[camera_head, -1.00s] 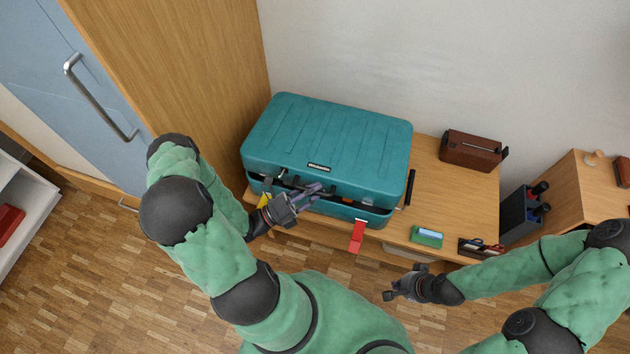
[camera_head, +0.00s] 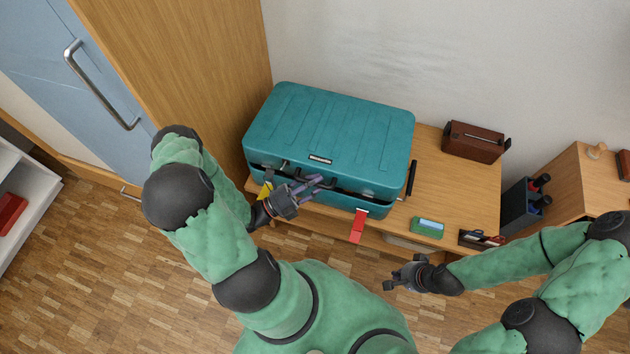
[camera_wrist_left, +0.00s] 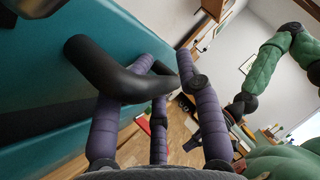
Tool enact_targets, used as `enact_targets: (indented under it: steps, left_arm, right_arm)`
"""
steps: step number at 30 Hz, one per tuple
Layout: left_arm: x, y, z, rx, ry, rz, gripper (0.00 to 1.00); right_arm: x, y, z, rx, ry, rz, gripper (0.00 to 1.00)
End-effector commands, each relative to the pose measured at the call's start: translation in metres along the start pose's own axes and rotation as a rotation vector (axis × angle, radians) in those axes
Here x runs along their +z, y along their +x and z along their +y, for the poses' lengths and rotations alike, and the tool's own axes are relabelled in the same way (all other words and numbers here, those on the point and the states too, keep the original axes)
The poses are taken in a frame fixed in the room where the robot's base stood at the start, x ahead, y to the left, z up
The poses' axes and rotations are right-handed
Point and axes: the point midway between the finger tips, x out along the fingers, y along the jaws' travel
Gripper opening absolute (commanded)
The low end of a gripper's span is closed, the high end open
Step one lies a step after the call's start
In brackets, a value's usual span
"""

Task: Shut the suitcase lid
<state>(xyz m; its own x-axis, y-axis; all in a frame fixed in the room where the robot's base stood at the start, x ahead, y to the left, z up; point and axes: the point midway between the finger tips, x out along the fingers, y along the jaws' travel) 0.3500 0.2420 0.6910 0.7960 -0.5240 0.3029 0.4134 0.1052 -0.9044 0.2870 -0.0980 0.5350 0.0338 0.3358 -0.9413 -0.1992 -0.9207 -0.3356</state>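The teal suitcase (camera_head: 330,130) lies on the wooden desk. Its lid is down over the base, but a dark gap shows along the front edge. A black handle (camera_wrist_left: 110,72) on the teal front shows in the left wrist view. My left gripper (camera_head: 313,186) is at the suitcase front, just below the lid edge. Its purple fingers (camera_wrist_left: 160,80) are spread close to the handle; whether they touch it is unclear. My right gripper (camera_head: 392,280) is open and empty, over the floor in front of the desk.
A red tag (camera_head: 357,226) hangs at the suitcase front. Right of it on the desk (camera_head: 450,190) are a green box (camera_head: 428,228), a brown radio-like box (camera_head: 474,142) and a small tray of tools (camera_head: 480,238). A tall wooden cabinet (camera_head: 190,70) stands close on the left.

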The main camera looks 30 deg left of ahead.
Motion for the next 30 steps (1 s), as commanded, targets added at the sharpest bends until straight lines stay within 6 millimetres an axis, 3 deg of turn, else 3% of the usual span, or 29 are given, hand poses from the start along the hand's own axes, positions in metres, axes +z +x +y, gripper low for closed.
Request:
enact_targets:
  steps: [8, 21, 30]
  left_arm:
    - [0.001, -0.011, 0.0, 0.0, 0.002, -0.003, 0.35]
    - [0.001, -0.086, 0.0, 0.0, 0.002, -0.005, 0.35]
    - [0.0, -0.117, 0.0, 0.0, 0.001, -0.001, 0.35]
  right_arm:
    - [0.0, 0.0, 0.0, 0.0, 0.0, 0.0, 0.0]
    - [0.0, 0.0, 0.0, 0.0, 0.0, 0.0, 0.0]
    - [0.0, 0.0, 0.0, 0.0, 0.0, 0.0, 0.0]
